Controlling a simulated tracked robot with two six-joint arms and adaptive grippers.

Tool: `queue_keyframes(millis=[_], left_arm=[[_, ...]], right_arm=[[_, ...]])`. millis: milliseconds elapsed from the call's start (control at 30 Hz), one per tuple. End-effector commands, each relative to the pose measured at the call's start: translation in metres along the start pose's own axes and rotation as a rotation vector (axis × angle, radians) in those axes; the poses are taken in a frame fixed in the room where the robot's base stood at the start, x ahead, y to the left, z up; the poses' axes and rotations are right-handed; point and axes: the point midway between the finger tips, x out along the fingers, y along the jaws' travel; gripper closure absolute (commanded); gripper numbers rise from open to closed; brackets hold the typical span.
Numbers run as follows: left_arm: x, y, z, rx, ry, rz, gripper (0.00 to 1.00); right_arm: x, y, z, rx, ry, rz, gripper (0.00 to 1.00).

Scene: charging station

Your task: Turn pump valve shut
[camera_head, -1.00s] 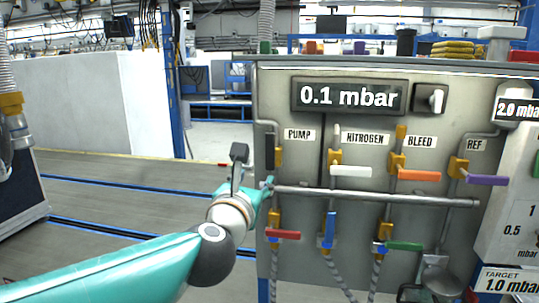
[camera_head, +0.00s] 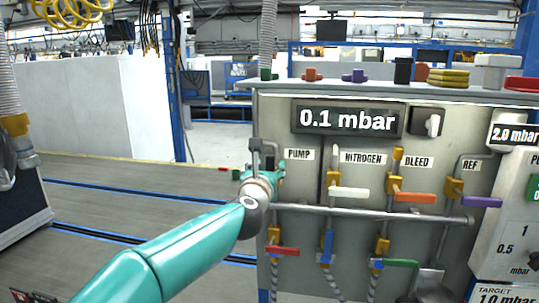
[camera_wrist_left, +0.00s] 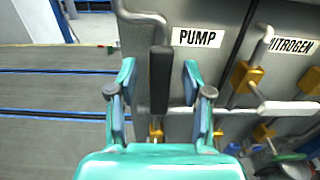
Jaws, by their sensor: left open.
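The pump valve's black handle (camera_wrist_left: 160,80) hangs upright beside the PUMP label (camera_wrist_left: 197,38) in the left wrist view. The label also shows in the head view (camera_head: 299,155). My left gripper (camera_wrist_left: 159,84) is open, with one teal finger on each side of the handle and visible gaps on both sides. In the head view the left gripper (camera_head: 275,174) is at the panel's left edge and mostly hides the handle. My right gripper is out of view.
A horizontal rail (camera_head: 375,212) crosses the panel just below the upper valves. White (camera_head: 348,192), orange (camera_head: 412,198) and purple (camera_head: 480,202) handles sit to the right. A red handle (camera_head: 283,251) is below the rail. The display (camera_head: 347,121) reads 0.1 mbar.

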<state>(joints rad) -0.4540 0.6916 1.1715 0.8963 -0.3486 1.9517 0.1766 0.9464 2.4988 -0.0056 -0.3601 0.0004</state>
Motion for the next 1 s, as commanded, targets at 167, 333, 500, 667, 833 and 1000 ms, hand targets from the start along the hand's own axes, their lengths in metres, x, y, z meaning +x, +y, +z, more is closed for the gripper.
queue_keyframes(millis=[167, 333, 500, 667, 833, 1000], left_arm=[[0.018, -0.001, 0.002, 0.001, 0.0, -0.001, 0.5], [0.022, 0.0, 0.001, 0.001, -0.001, -0.001, 0.5], [0.022, -0.001, 0.0, 0.001, -0.001, -0.001, 0.5], [0.022, -0.001, 0.0, 0.001, 0.0, -0.002, 0.68], [0.022, -0.001, 0.0, 0.001, 0.0, -0.002, 0.97], [0.022, -0.001, 0.0, 0.001, 0.0, -0.002, 1.0]], right_arm=[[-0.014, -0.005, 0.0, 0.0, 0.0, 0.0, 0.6], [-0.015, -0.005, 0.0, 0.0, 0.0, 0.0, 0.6], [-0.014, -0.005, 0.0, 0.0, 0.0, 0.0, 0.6], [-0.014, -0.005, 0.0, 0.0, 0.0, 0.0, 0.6], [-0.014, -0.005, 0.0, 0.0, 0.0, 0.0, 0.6], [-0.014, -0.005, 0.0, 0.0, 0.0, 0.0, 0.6]])
